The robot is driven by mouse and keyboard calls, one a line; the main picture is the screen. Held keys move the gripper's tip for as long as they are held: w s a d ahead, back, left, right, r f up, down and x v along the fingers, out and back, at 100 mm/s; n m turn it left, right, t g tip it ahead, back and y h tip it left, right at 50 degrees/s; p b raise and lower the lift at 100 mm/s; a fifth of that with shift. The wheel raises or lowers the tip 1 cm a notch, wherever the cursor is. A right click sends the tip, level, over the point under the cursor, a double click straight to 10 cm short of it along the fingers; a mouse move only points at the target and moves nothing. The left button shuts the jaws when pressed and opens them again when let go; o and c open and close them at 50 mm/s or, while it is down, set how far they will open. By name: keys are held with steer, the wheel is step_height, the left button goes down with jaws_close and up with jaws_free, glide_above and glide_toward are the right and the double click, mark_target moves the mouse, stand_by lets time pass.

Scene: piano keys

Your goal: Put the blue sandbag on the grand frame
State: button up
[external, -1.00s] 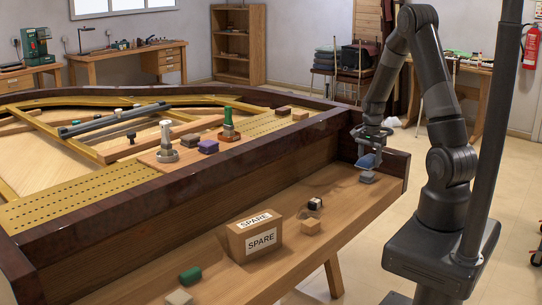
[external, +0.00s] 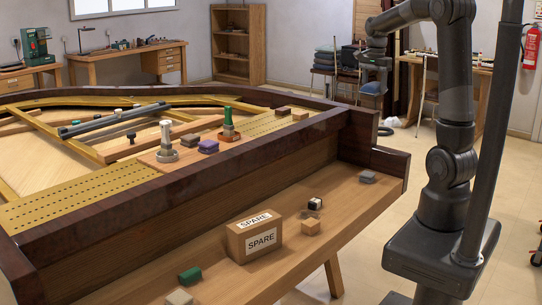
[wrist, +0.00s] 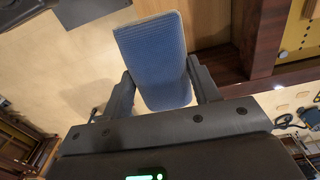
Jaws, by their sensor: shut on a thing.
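My gripper (external: 374,68) is shut on the blue sandbag (external: 373,88), high above the right end of the wooden ledge. In the wrist view the blue sandbag (wrist: 153,60) sits between the two fingers (wrist: 158,92), its ribbed face showing. The gold grand frame (external: 95,192) lies inside the dark piano rim, to the left of my gripper. A corner of the frame (wrist: 297,30) shows at the upper right of the wrist view.
The dark rim (external: 200,165) stands between ledge and frame. A wooden board on the frame bears a purple block (external: 208,146), a grey block (external: 190,140) and a green-topped piece (external: 228,122). The ledge holds a SPARE box (external: 262,240), a grey block (external: 367,177) and several small blocks.

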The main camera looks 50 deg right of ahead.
steer(key=w+r, duration=0.1)
steer(key=w, duration=1)
glide_above(274, 126)
steer(key=f, duration=1.3)
steer(key=shift+w+d+f, duration=0.15)
steer(key=shift+d+f, duration=0.1)
steer(key=shift+f, duration=2.05)
steer(key=shift+f, duration=0.1)
steer(key=o, duration=1.2)
steer(key=shift+f, duration=0.1)
steer(key=shift+o, duration=0.2)
